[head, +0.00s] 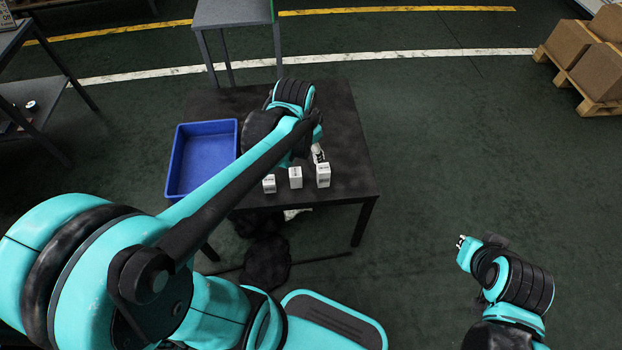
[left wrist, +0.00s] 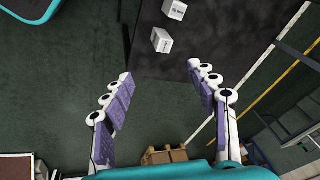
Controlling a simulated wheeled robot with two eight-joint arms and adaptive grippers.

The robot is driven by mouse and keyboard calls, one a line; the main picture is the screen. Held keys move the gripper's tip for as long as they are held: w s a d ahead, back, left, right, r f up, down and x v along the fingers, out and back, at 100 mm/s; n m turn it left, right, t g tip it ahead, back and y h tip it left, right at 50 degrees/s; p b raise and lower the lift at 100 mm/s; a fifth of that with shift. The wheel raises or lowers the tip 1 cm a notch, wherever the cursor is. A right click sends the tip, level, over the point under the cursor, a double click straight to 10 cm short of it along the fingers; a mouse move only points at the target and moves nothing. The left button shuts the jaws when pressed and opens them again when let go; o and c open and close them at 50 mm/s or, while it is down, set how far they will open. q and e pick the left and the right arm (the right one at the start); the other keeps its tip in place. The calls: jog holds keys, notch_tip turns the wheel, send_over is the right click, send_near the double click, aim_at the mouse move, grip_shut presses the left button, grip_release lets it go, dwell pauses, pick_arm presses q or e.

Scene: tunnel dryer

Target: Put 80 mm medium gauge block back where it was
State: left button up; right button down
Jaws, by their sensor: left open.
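Three white blocks with dark print stand in a row near the front edge of the black table (head: 345,130): a left one (head: 269,183), a middle one (head: 295,177) and a right one (head: 323,175), which looks the tallest. The print is too small to tell which is the 80 mm medium block. My left gripper (head: 318,153) is just behind the right block, largely hidden by its arm. In the left wrist view it (left wrist: 160,74) is open and empty, with two white blocks (left wrist: 162,40) (left wrist: 174,10) beyond its fingertips. My right gripper (head: 462,242) hangs right of the table, over the floor.
A blue bin (head: 203,126) sits at the table's left edge. A grey table (head: 232,12) stands behind, and a shelf (head: 30,95) is at the far left. Boxes on a pallet (head: 585,62) lie at the back right. The floor right of the table is clear.

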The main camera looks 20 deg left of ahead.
pick_arm(q)
jog(key=s+d+r+n+t, duration=0.3)
jog(key=s+d+n, duration=0.2)
jog(key=s, duration=0.6)
jog(key=shift+d+n+h, duration=0.3)
jog(key=shift+d, duration=0.25)
dwell(0.3)
